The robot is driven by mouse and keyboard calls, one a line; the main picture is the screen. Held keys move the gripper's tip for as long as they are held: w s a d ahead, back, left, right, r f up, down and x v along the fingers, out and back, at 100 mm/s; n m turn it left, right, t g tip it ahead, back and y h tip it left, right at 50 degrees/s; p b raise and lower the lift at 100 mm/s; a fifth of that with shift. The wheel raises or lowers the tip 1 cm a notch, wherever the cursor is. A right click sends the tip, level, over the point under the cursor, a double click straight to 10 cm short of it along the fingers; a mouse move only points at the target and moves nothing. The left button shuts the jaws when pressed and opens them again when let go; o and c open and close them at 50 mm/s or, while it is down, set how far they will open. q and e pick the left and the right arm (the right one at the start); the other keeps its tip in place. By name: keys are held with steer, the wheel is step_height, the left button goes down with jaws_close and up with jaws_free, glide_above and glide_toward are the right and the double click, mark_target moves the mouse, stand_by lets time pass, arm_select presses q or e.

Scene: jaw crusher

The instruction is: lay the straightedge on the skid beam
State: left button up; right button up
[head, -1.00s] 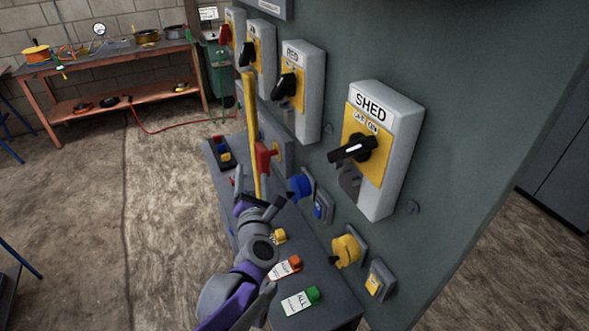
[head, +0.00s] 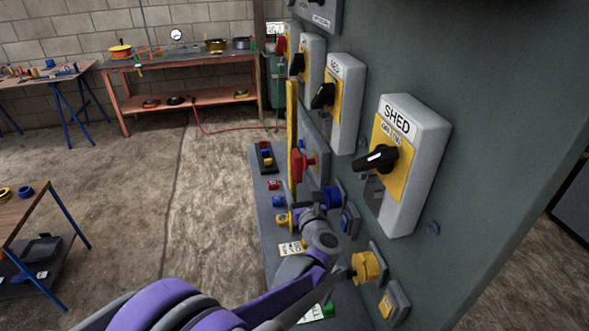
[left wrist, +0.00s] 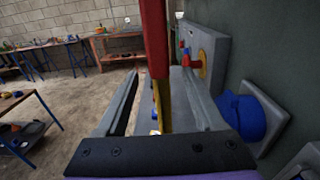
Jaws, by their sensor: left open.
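The straightedge (head: 292,125) is a long yellow bar standing upright close in front of the grey switch panel. A red piece, apparently its grip, shows on it at mid-height. My left gripper (head: 312,203) is low beside the bar, in front of the panel. In the left wrist view its two fingers (left wrist: 160,74) are spread apart. The red piece (left wrist: 155,38) and the yellow bar below it appear between them; I cannot tell how deep between the fingers they are. I cannot pick out the skid beam with certainty. My right gripper is out of view.
The grey panel (head: 460,60) carries a SHED switch box (head: 420,150) and several others. Below them, a grey ledge (head: 262,215) holds coloured blocks and tags. A yellow knob (head: 366,267) juts out low.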

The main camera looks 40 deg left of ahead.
arm_select(q)
steer(key=shift+r+x, duration=0.15)
steer(key=shift+x, duration=1.2)
steer(key=shift+r+x, duration=0.15)
steer(key=shift+x, duration=1.25)
steer(key=shift+s, duration=0.1)
jaws_close()
